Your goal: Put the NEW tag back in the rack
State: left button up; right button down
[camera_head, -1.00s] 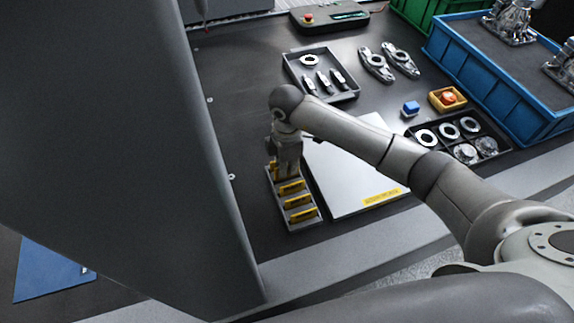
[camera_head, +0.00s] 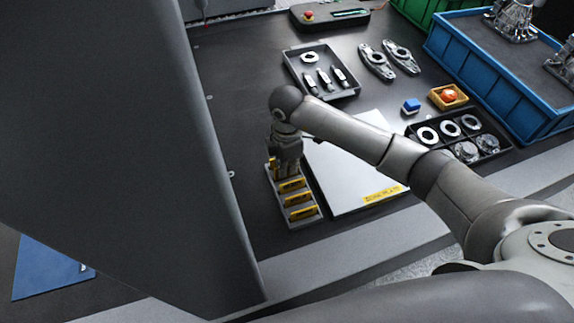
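A narrow grey rack (camera_head: 307,219) lies on the dark table, left of the white plate. Several yellow tags with dark print stand in its slots, such as the nearest tag (camera_head: 303,213). My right gripper (camera_head: 288,174) points down over the far end of the rack. A sliver of yellow (camera_head: 272,164) shows at the gripper's left side, most of it hidden by the fingers. I cannot read which tag is the NEW one, nor tell whether the fingers grip the yellow piece. My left gripper is not in view.
The white plate (camera_head: 350,175) lies right beside the rack. Behind are a tray of tools (camera_head: 350,93) and two metal brackets (camera_head: 377,62). A tray of rings (camera_head: 494,152), a blue block (camera_head: 411,106) and a blue crate (camera_head: 480,72) are at right. A grey column blocks the left.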

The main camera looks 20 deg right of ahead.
jog(key=shift+f, duration=0.25)
jog(key=shift+f+b, duration=0.35)
dwell(0.3)
jog(key=c, duration=1.6)
grip_release()
jog(key=shift+o, duration=0.4)
jog(key=shift+o, duration=1)
jog(key=shift+r, duration=0.2)
jog(key=shift+r+p, duration=3)
jog(key=shift+r, duration=0.35)
